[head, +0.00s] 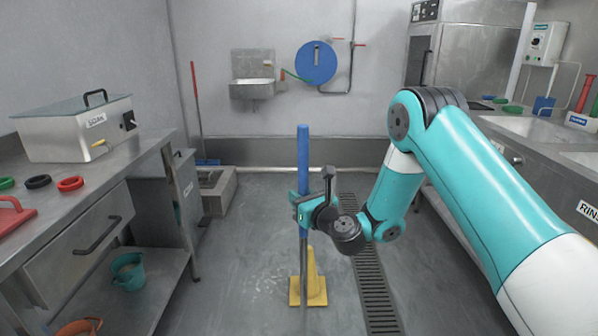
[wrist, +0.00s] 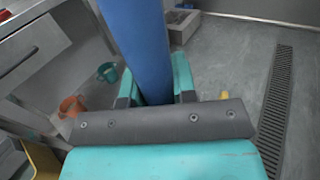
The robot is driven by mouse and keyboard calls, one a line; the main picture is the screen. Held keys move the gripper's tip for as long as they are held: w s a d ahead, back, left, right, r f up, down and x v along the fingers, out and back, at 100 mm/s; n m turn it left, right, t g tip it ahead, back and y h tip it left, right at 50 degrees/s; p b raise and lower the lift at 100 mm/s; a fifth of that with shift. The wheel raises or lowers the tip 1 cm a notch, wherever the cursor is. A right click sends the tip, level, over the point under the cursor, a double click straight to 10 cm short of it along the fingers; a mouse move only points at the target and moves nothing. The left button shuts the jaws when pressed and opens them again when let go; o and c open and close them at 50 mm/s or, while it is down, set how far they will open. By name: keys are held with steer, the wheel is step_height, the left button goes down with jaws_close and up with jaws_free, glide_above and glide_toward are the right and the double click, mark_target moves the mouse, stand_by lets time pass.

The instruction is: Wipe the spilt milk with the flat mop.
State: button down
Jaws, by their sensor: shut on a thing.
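A pole with a thick blue grip (head: 303,160) and a thin grey shaft stands nearly upright in the middle of the head view; I take it for the flat mop. My gripper (head: 301,203) is shut around the lower part of the blue grip. The wrist view also shows the blue grip (wrist: 140,45) between the teal fingers (wrist: 157,88).
A yellow cone-like object (head: 316,284) stands on the floor just behind the shaft. A drain grate (head: 368,285) runs along the floor to its right. A steel counter (head: 95,185) borders the left, sinks (head: 530,128) the right. A red-handled tool (head: 197,100) leans at the back wall.

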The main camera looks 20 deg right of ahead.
mark_target(306, 183)
step_height(306, 183, up, 2)
steer(key=shift+a+r+p, duration=0.1)
steer(key=shift+a+p, duration=0.05)
steer(key=shift+p, duration=0.55)
step_height(306, 183, up, 3)
steer(key=p, duration=0.3)
stand_by(0.4)
